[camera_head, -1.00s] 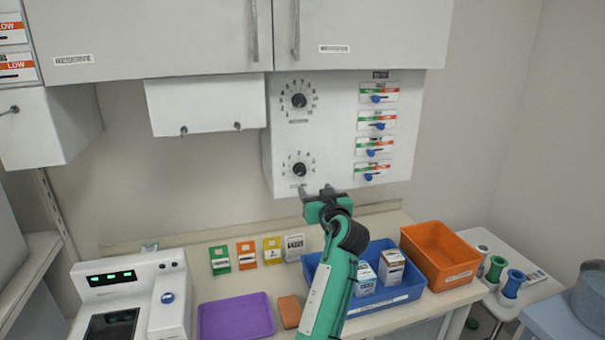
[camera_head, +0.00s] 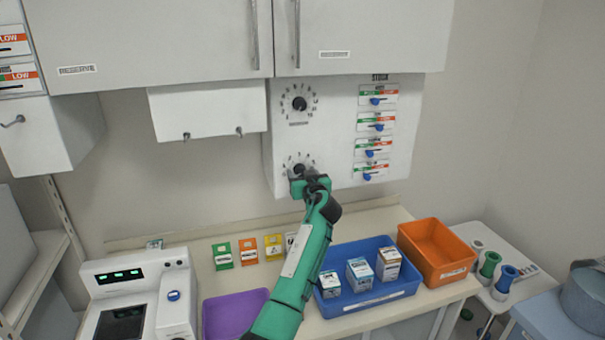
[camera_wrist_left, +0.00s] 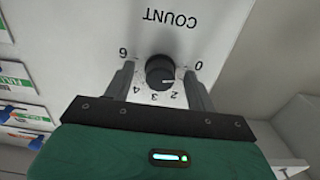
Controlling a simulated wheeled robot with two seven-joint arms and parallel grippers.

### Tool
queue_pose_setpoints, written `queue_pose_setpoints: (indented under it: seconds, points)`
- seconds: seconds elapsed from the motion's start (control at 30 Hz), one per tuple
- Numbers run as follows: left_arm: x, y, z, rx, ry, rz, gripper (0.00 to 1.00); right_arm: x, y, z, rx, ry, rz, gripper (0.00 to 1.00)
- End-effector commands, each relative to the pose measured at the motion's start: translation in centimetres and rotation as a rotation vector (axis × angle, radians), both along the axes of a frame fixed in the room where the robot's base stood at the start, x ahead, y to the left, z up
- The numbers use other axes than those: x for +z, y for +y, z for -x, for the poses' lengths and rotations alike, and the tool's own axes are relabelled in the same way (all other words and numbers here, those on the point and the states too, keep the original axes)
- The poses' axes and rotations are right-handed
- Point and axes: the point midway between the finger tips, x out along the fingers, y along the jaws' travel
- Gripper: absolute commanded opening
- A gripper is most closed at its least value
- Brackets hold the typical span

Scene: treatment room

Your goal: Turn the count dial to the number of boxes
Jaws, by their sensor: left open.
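The count dial is the lower black knob (camera_head: 299,169) on the white wall panel. In the left wrist view the dial (camera_wrist_left: 160,71) has upside-down COUNT lettering and the numbers 6, 4, 3, 2 and 0 around it. Its white mark lies toward the right, between 2 and 0. My left gripper (camera_head: 304,180) is at this dial, open, with one finger on each side of the knob and gaps visible. Three boxes, a left one (camera_head: 330,284), a middle one (camera_head: 360,273) and a right one (camera_head: 388,264), stand in the blue bin (camera_head: 372,301). My right gripper is out of view.
Another dial (camera_head: 299,104) sits above, with several blue-knobbed sliders (camera_head: 376,101) to its right. An orange bin (camera_head: 437,252), a purple tray (camera_head: 232,314), coloured cards (camera_head: 248,251) and a white device (camera_head: 137,292) are on the counter. A cabinet hangs above.

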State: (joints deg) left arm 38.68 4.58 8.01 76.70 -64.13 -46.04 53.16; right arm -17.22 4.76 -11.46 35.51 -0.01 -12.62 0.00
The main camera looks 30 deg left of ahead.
Motion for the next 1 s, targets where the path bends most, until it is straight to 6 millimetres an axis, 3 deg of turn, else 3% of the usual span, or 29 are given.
queue_pose_setpoints:
  seconds: [0.17, 0.3, 0.4, 0.77, 1.0]
  points:
    - [0.0, 0.0, 0.0, 0.0, 0.0, 0.0, 0.55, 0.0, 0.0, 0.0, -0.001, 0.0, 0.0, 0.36]
    - [0.0, 0.0, 0.0, 0.0, 0.0, 0.0, 0.27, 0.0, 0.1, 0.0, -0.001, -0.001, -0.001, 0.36]
    - [0.0, 0.0, 0.0, 0.0, 0.0, 0.0, 0.12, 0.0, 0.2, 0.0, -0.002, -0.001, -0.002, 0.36]
    - [-0.1, 0.0, 0.0, 0.0, 0.044, -0.038, 0.12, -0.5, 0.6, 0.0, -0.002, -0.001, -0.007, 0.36]
    - [-0.3, 0.0, 0.1, 0.001, 0.165, -0.141, 0.12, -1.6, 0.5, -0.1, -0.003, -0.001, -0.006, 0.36]
